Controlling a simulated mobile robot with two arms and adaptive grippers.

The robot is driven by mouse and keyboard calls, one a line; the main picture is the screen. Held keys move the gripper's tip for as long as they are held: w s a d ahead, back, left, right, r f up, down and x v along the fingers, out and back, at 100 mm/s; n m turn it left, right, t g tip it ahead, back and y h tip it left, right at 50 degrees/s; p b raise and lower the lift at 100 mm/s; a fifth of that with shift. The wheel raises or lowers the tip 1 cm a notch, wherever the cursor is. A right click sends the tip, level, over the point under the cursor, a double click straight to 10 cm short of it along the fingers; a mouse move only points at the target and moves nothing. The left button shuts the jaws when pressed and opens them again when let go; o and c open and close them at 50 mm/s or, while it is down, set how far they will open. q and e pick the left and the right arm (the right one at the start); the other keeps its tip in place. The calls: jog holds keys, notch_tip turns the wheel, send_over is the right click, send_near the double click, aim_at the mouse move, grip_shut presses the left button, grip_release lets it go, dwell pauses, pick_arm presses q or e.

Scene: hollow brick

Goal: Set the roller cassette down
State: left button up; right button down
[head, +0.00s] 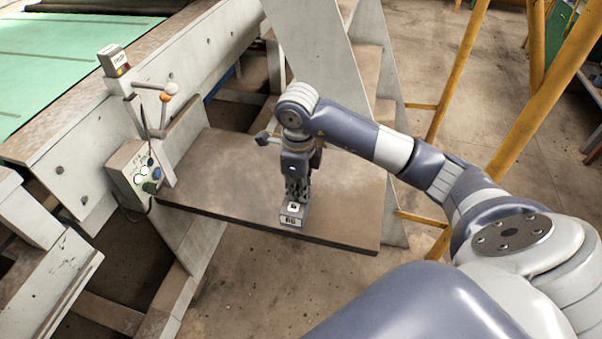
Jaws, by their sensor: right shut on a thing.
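The roller cassette (292,216) is a small grey block with a white label, near the front edge of the brown shelf (235,205). My right gripper (296,196) points down and is shut on the cassette's upper part. The cassette's underside is hidden, so I cannot tell whether it touches the shelf or hangs just above it. My left gripper is not in view.
A control box (140,173) with buttons and a post with a lever (166,97) stand left of the shelf. A grey upright panel (320,60) rises behind. Yellow posts (530,100) stand at right. The shelf is clear beside the cassette.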

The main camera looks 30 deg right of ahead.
jog(key=w+d, duration=0.1)
jog(key=w, duration=0.1)
jog(key=w+d, duration=0.2)
jog(key=w+d+p, duration=0.1)
jog(key=d, duration=0.1)
jog(key=shift+w+f, duration=0.3)
jog(key=shift+w, duration=0.1)
notch_tip(320, 180, down, 3)
jog(key=shift+f+p, duration=0.2)
jog(key=shift+p, duration=0.3)
jog(key=shift+f, duration=0.1)
jog(key=shift+f, duration=0.1)
jog(key=c, duration=1.6)
grip_release()
jog(key=shift+c, duration=0.2)
